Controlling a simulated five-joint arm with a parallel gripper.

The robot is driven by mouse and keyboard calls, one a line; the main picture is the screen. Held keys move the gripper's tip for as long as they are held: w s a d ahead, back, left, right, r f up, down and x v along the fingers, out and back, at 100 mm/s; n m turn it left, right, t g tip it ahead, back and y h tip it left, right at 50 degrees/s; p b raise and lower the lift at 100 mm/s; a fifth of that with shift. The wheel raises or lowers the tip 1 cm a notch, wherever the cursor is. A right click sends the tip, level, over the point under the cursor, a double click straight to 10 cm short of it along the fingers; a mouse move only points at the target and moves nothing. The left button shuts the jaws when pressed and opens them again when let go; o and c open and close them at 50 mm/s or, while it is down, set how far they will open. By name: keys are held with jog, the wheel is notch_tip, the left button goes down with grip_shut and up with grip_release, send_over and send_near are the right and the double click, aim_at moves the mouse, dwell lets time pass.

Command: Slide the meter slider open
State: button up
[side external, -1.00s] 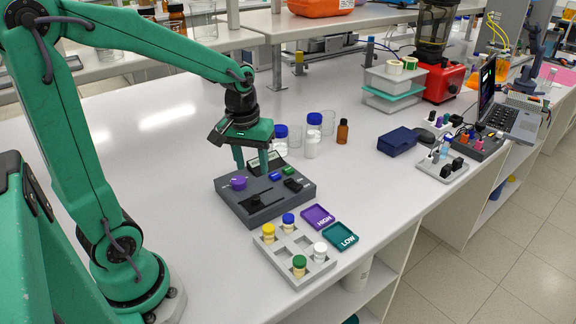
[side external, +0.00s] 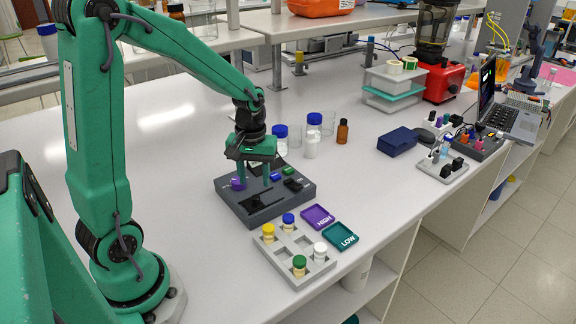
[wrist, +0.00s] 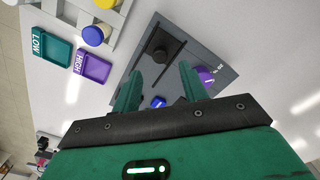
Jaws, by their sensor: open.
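The dark grey meter box (side external: 240,208) lies on the bench in the side view. Its black slider (side external: 257,202) sits in a slot near the front of the top face. In the wrist view the slider (wrist: 159,54) shows as a dark block just beyond my fingertips. My gripper (side external: 253,182) is open and points down over the box, with nothing between its fingers. In the wrist view the fingers (wrist: 158,76) are spread apart, short of the slider. A purple knob (side external: 238,184) and a blue button (side external: 275,177) are on the same top face.
A grey rack (side external: 290,248) with several capped vials stands in front of the box. Purple HIGH (side external: 318,216) and teal LOW (side external: 341,237) trays lie to its right. Blue-capped bottles (side external: 313,137) stand behind the box. The bench left of the box is clear.

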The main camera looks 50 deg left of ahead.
aim_at(256, 197)
jog(key=shift+f, duration=2.7)
grip_shut()
